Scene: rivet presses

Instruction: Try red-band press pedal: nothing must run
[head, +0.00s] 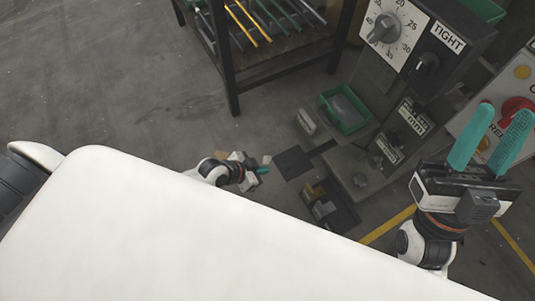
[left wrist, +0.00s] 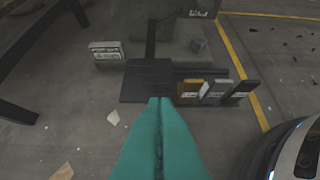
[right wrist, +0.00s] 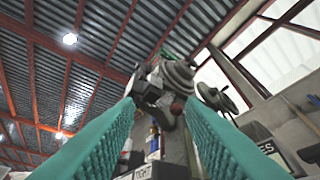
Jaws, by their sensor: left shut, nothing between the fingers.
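A dark flat pedal plate (head: 293,163) lies on the floor at the foot of a grey-green press (head: 362,85); I see no red band on it. The plate also shows in the left wrist view (left wrist: 148,72). My left gripper (head: 264,170) is low near the floor, shut and empty, just left of the plate. In the left wrist view its closed tips (left wrist: 160,101) overlap the plate's near edge; I cannot tell whether they touch. My right gripper (head: 506,109) is raised, open and empty, its fingers pointing upward before a control panel (head: 524,76).
A small labelled box (head: 306,121) and a green tray (head: 345,110) are near the press. A rack of rods (head: 232,85) stands behind. Floor at left is clear.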

